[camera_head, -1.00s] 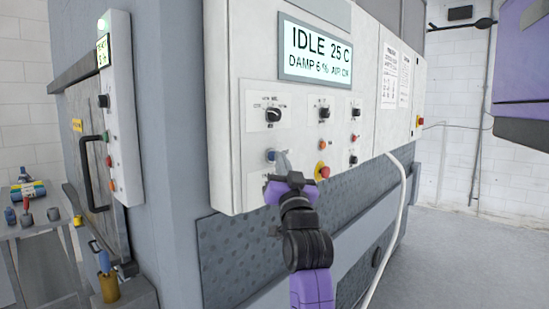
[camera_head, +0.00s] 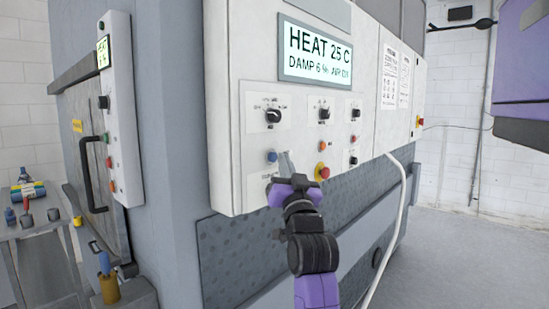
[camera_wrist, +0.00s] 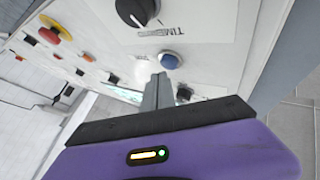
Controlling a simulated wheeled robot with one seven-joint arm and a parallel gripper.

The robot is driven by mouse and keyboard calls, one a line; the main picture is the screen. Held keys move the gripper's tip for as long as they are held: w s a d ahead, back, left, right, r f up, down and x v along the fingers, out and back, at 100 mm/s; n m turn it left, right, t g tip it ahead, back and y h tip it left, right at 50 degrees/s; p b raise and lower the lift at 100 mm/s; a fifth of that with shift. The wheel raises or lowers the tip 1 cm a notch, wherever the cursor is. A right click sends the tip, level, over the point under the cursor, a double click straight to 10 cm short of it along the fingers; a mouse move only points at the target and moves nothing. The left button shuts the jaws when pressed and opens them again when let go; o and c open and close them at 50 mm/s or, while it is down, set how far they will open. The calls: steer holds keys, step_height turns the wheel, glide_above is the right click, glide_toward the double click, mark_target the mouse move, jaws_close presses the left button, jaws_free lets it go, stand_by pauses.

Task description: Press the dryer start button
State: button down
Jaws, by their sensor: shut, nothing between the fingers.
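The dryer's white control panel (camera_head: 232,100) carries a blue round button (camera_head: 271,157) at its lower left, below a black dial (camera_head: 273,115). The blue button also shows in the wrist view (camera_wrist: 170,60), just beyond my fingertips and fully visible. My gripper (camera_head: 284,158) is shut and empty. Its fingertips are just right of the blue button in the head view and appear apart from it. The wrist view also shows the shut fingers (camera_wrist: 158,82). The display (camera_head: 316,54) reads "HEAT 25 C" with a damp line below.
A white hose (camera_head: 397,195) hangs below the panel. A side control strip (camera_head: 122,110) and a cluttered trolley (camera_head: 40,228) stand left. Floor is clear at right.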

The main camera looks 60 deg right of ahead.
steer(key=shift+s, duration=0.3)
steer(key=shift+s+a+p, duration=0.15)
steer(key=shift+s+a, duration=0.05)
steer(key=shift+s, duration=0.6)
steer(key=shift+s+a+p, duration=0.2)
steer(key=shift+s, duration=0.55)
steer(key=shift+s+a+p, duration=0.15)
steer(key=shift+s+a, duration=0.05)
steer(key=shift+s, duration=0.6)
